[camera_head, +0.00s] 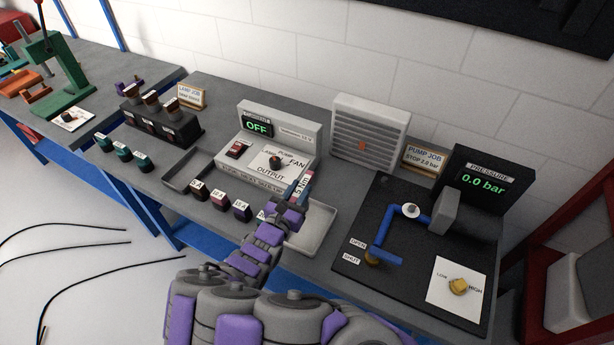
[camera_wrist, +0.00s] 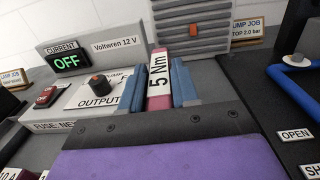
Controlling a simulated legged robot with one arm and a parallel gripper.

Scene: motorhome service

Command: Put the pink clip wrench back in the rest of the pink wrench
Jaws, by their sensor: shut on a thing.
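The pink clip wrench (camera_wrist: 159,98), labelled "5 Nm", stands between the two blue fingers of my gripper (camera_wrist: 160,88) in the wrist view. My gripper (camera_head: 299,188) is shut on it, in front of the power supply's right end in the head view. Only a small part of the wrench (camera_head: 309,175) and its label shows there. The wrench points away from my wrist, toward the grey vented box. I cannot make out the rest of the pink wrench in either view; my arm hides part of the bench front.
A shallow pale tray (camera_head: 325,222) lies beside my gripper. The power supply (camera_head: 290,140) reads OFF. The vented box (camera_head: 369,128) stands behind. The black pump board (camera_head: 350,225) with blue pipe is right. Several labelled fuses (camera_head: 197,190) line the front edge.

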